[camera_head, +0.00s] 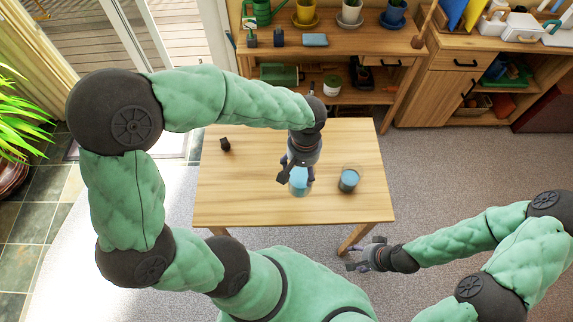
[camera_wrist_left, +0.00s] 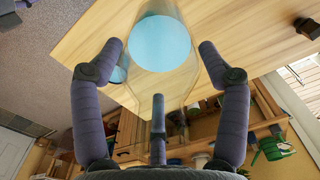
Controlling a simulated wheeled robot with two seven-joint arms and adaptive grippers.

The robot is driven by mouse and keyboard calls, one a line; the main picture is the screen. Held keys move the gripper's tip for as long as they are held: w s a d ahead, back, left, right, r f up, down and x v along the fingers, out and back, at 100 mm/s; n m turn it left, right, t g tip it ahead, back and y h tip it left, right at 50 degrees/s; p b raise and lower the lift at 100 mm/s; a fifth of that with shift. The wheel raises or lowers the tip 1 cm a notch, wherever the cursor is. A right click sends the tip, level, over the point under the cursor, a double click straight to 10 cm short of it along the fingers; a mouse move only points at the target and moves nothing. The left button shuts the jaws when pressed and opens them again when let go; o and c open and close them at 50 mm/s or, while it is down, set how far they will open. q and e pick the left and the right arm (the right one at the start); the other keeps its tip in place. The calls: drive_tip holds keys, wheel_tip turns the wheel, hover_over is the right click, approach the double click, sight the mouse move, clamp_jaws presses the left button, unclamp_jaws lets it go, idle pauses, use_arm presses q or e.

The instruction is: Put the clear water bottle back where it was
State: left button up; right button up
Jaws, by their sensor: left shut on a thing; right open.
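The clear water bottle (camera_head: 300,187), with blue liquid in it, is at the middle of the wooden table. My left gripper (camera_head: 296,170) is shut on it from above, and its fingers hide part of the bottle. In the left wrist view the bottle (camera_wrist_left: 160,45) lies between the fingers of my left gripper (camera_wrist_left: 160,85), with the blue liquid at its far end. I cannot tell whether its base touches the table. My right gripper (camera_head: 355,260) is open and empty, low beyond the table's near right corner.
A clear glass with blue liquid (camera_head: 348,181) stands just right of the bottle. A small black object (camera_head: 225,144) is on the left of the table (camera_head: 250,205); the wood between is bare. A shelf (camera_head: 350,40) with pots stands behind.

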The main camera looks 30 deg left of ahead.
use_arm(q)
drive_tip(key=a, duration=0.1)
drive_tip(key=w+a+f, duration=0.1)
drive_tip(key=w+a, duration=0.1)
drive_tip(key=shift+a+f, duration=0.1)
drive_tip(key=shift+f, duration=0.2)
drive_tip(key=w+a+f+b, duration=0.2)
drive_tip(key=a+f, duration=0.2)
drive_tip(key=f, duration=0.5)
drive_tip(key=shift+w, duration=0.35)
drive_tip(key=shift+a, duration=0.1)
drive_tip(key=o, duration=1.7)
drive_tip(key=shift+f, duration=0.1)
wheel_tip(320, 180, up, 12)
drive_tip(key=shift+r+p, duration=0.15)
drive_tip(key=shift+p, duration=1)
